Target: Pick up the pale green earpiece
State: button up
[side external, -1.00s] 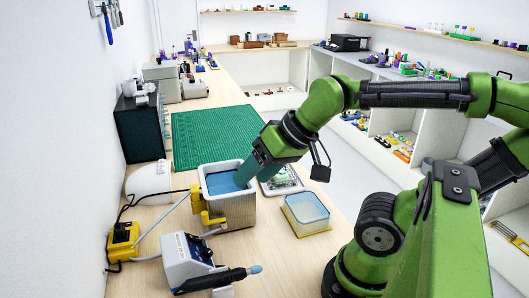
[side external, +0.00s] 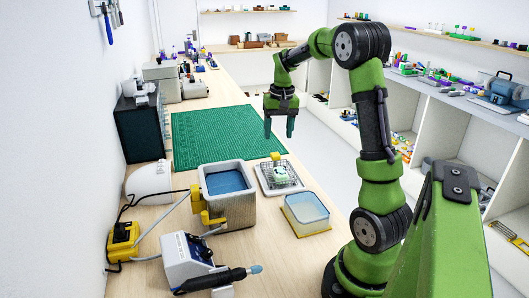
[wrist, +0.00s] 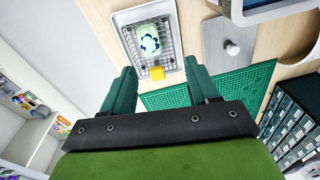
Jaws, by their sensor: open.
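The pale green earpiece (side external: 282,173) lies in a wire basket (side external: 269,181) on a white tray (side external: 263,189), right of the blue-filled bath. In the wrist view the pale green earpiece (wrist: 150,39), with dark markings, sits in the basket beyond my fingertips. My gripper (side external: 281,133) is open and empty, pointing down above the right edge of the green mat, behind and above the tray. Its two green fingers also show in the wrist view (wrist: 160,78), spread apart, with nothing between them.
A metal bath with blue liquid (side external: 226,181) stands left of the tray, and a clear lidded box (side external: 306,210) in front of it. A yellow piece (side external: 275,157) is on the basket's far edge. The green cutting mat (side external: 210,135) is mostly clear.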

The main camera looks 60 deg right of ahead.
jog(key=d, duration=0.4)
send_over(280, 170)
jog(key=shift+g, duration=0.4)
jog(key=f, duration=0.9)
jog(key=shift+s+a+f, duration=0.1)
jog(key=shift+s+f, duration=0.2)
jog(key=shift+f, duration=0.05)
jog(key=shift+w+f, duration=0.2)
jog(key=shift+f, duration=2.9)
